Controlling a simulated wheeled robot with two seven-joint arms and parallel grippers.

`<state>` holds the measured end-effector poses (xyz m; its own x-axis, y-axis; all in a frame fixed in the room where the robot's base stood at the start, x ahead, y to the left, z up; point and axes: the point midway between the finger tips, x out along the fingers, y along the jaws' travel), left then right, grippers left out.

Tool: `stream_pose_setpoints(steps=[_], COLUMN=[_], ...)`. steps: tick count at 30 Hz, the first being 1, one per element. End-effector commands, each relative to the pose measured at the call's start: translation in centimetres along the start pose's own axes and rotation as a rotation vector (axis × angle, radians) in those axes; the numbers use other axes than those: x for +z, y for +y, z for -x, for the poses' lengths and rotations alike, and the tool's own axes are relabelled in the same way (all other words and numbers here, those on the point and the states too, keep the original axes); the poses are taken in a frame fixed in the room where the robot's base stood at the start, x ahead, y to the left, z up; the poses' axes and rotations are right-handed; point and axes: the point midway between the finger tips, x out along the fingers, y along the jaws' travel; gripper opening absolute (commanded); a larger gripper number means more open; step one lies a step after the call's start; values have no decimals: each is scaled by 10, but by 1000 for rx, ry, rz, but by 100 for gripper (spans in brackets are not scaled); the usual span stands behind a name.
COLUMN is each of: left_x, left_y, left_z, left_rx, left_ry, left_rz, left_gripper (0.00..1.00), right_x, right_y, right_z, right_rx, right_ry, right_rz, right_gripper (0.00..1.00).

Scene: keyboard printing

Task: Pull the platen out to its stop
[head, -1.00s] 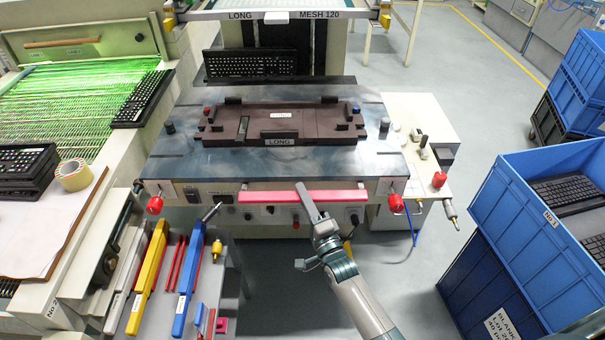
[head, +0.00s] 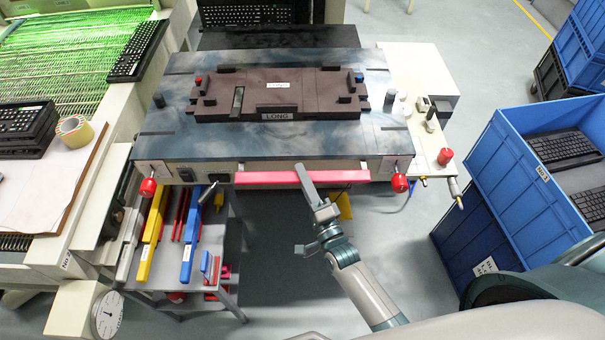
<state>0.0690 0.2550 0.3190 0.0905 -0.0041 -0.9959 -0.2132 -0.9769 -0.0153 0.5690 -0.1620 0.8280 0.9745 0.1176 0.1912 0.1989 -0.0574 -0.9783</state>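The platen (head: 160,118) is a blue-grey metal table in the middle of the head view. It carries a brown fixture (head: 312,88) marked LONG. A pink-red handle bar (head: 262,177) runs along its front edge. A dark strip (head: 270,38) shows between the platen's back edge and the printer. My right gripper (head: 301,172) is at the middle of the bar, with one grey finger lying across it. The other finger is hidden, but the gripper appears closed around the bar. My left gripper is out of view. No stop is visible.
Red knobs (head: 148,187) stick out at both front corners. A tool cart (head: 228,262) stands below left, close under the front edge. A blue crate (head: 520,130) with keyboards stands at the right. Open floor (head: 290,270) lies below the bar.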

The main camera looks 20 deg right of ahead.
Motion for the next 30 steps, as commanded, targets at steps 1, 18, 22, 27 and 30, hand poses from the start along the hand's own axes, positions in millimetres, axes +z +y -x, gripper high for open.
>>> stream_pose_setpoints(steps=[1,18,22,27,30], left_x=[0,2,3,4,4], left_y=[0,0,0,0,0], left_z=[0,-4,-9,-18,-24], left_rx=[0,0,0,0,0], left_ry=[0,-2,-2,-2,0], left_rz=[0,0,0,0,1], left_gripper=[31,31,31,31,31], right_x=[2,1,1,1,1], right_y=[3,3,3,4,4], right_z=[3,13,29,59,80], right_rx=[8,3,4,5,5], right_ry=[-2,-1,-2,-2,-2], right_rz=[-1,0,1,-1,0], right_gripper=[27,31,31,31,31])
